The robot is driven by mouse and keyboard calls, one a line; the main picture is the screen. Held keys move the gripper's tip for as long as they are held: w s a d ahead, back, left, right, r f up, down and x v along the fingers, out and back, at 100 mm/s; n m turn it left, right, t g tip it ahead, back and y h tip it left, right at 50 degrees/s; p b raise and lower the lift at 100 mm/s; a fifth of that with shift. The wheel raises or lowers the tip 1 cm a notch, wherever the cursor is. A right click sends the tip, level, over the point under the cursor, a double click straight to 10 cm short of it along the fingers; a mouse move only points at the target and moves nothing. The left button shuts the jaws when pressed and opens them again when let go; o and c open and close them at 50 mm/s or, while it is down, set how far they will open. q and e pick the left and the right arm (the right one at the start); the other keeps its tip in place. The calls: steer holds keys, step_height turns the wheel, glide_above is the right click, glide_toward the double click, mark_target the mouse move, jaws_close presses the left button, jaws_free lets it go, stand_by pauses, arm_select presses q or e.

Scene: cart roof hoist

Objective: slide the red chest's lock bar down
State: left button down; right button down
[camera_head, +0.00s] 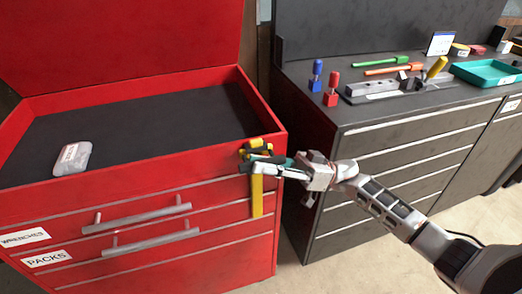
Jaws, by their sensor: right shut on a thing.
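The red chest (262,238) stands at the left with its lid raised and its top tray open. Its yellow lock bar (257,196) is upright at the front right corner, in front of the drawer edges. My right gripper (248,166) is shut on the lock bar near its upper part, and its fingers hide some of the bar there. The lower part of the bar shows below the fingers. My left gripper is not in view.
A white and grey box-like item (72,158) lies in the chest's tray. A narrow gap separates the chest and cabinet.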

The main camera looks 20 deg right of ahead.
steer(key=shift+f, duration=0.9)
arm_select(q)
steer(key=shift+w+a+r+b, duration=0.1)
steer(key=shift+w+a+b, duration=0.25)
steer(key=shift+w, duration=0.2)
arm_select(e)
steer(key=shift+f, duration=0.15)
steer(key=c, duration=2.2)
jaws_free()
steer(key=shift+f, duration=0.1)
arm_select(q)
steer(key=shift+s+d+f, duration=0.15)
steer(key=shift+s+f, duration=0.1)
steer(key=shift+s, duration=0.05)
arm_select(e)
steer(key=v, duration=1.2)
